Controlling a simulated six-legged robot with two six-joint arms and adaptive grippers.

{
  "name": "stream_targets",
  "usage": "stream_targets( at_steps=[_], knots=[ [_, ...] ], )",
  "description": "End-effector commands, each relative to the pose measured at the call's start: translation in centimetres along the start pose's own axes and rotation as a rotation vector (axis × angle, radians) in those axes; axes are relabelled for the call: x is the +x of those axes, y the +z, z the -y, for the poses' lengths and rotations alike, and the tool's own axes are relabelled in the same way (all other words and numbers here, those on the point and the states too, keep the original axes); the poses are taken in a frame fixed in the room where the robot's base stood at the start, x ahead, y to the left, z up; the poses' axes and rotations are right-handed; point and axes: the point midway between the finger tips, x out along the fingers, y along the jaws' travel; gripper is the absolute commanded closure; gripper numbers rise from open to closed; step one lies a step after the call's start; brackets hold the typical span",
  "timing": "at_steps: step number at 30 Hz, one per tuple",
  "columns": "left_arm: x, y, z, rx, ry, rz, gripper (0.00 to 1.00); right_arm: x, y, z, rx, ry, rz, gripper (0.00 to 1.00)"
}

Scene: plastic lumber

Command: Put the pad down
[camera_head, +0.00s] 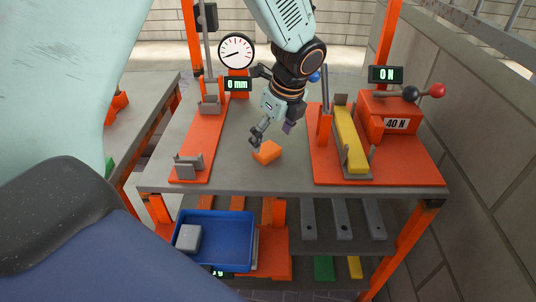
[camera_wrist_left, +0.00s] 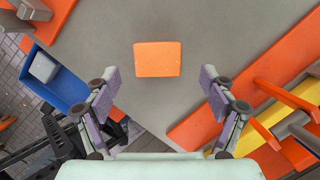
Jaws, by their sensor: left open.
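The pad is most likely the small orange block (camera_head: 267,152) lying flat on the grey bench top (camera_head: 230,179). In the wrist view the orange block (camera_wrist_left: 158,59) lies beyond the fingertips, centred between them, with bare bench around it. My left gripper (camera_head: 272,133) is just above and behind the block in the head view. In the wrist view its two fingers (camera_wrist_left: 163,82) are wide apart with nothing between them. The block is not touched by the fingers in that view. My right gripper does not show.
An orange plate with a dial gauge (camera_head: 236,51) stands left on the bench. At right, an orange fixture (camera_head: 398,160) holds a yellow bar (camera_head: 351,140). A blue bin (camera_head: 240,238) with a grey block (camera_head: 188,238) sits on the lower shelf. The bench's front middle is clear.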

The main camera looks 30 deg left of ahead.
Motion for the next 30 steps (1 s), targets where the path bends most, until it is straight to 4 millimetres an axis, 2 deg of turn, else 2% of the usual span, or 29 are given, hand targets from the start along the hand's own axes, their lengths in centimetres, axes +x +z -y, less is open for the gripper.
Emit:
stream_targets(
  at_steps=[1, 6, 16, 30],
  knots=[
    [1.2, 0.0, -0.1, -0.003, 0.002, -0.003, 0.17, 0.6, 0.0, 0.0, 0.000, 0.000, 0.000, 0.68],
    [3.3, 0.1, -0.2, -0.003, 0.001, -0.002, 0.17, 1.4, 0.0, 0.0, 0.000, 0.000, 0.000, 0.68],
    [3.8, 0.0, -0.1, -0.005, 0.000, -0.002, 0.17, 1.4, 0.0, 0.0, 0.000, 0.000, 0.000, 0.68],
    [3.7, -0.1, -0.1, -0.005, 0.000, -0.002, 0.56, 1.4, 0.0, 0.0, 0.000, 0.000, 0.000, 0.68]
  ],
)
